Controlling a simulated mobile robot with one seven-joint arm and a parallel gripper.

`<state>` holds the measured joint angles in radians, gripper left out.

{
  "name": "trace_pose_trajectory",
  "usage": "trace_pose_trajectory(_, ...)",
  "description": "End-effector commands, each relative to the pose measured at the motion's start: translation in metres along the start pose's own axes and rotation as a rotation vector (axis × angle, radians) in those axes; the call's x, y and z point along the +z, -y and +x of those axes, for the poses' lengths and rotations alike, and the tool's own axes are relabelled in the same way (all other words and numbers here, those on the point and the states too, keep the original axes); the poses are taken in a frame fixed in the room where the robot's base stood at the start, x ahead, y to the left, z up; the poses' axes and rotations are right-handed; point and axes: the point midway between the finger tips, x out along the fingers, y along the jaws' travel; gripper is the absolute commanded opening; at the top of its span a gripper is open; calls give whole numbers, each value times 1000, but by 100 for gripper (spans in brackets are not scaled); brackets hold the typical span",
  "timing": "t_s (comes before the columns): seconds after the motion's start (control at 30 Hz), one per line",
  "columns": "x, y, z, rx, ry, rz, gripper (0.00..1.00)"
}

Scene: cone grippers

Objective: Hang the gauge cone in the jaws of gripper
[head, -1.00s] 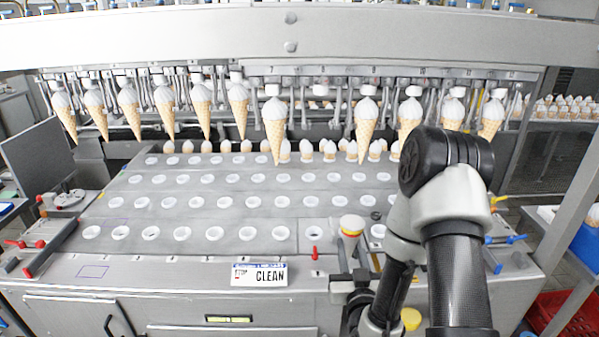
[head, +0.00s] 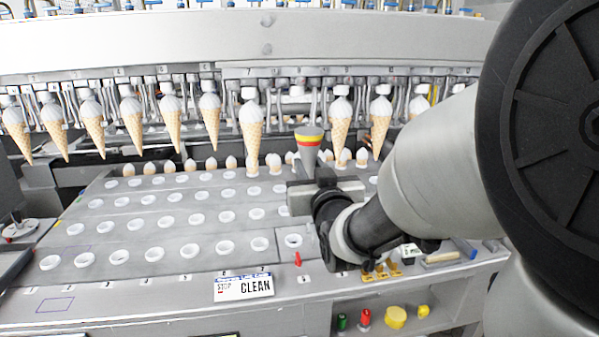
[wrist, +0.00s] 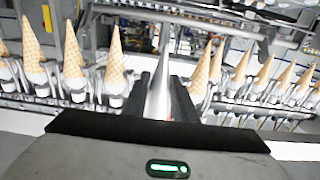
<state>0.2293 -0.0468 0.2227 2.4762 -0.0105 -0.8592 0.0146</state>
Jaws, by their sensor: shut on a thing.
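The gauge cone (head: 309,146) is grey with a red and yellow band at its wide top. It is upright, point down, held in front of the hanging row. My gripper (head: 312,178) is shut on its lower body. In the wrist view the gauge cone (wrist: 160,85) stands between my two dark fingers, its tip toward the picture's top. Behind and above it, the machine's row of jaws has a place without a cone (head: 295,95), between a hanging waffle cone on the left (head: 253,130) and one on the right (head: 340,125). The gauge cone is apart from those jaws.
Several waffle cones with white tops hang in the row on both sides. Below lies a grey plate (head: 140,215) with rows of white-rimmed holes and more white tops at the back. A white beam (head: 200,40) crosses above.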

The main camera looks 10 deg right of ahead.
Motion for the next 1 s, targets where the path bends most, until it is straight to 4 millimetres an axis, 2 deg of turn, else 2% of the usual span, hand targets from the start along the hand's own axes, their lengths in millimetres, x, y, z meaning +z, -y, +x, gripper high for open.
trace_pose_trajectory(0.13,-5,0,-3,2,0,0,9)
trace_pose_trajectory(0.57,-2,1,-4,1,-4,0,9)
trace_pose_trajectory(1.0,-2,0,45,2,-2,1,9)
